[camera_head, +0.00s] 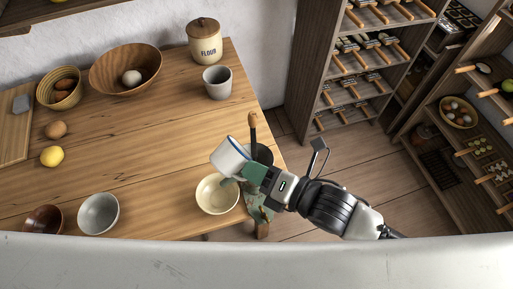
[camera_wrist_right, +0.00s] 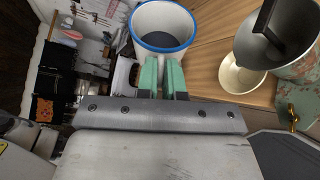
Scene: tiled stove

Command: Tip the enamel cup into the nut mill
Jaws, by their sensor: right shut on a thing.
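The enamel cup (camera_head: 226,158) is white with a blue rim. It is in my right gripper (camera_head: 246,172), whose green fingers are shut on it. The cup is tilted, just left of the nut mill's dark hopper (camera_head: 263,154). In the right wrist view I see into the mouth of the cup (camera_wrist_right: 163,18); its inside is greyish, and I cannot tell whether anything is in it. The nut mill has a worn green body (camera_head: 256,200) and stands at the table's right edge, partly hidden by my right gripper. My left gripper is not in view.
A cream bowl (camera_head: 216,196) stands on the table (camera_head: 150,140) beside the mill. The mill's crank has a wooden knob (camera_head: 252,120). A grey cup (camera_head: 217,83), a flour jar (camera_head: 204,42) and several bowls stand farther off. The middle of the table is clear.

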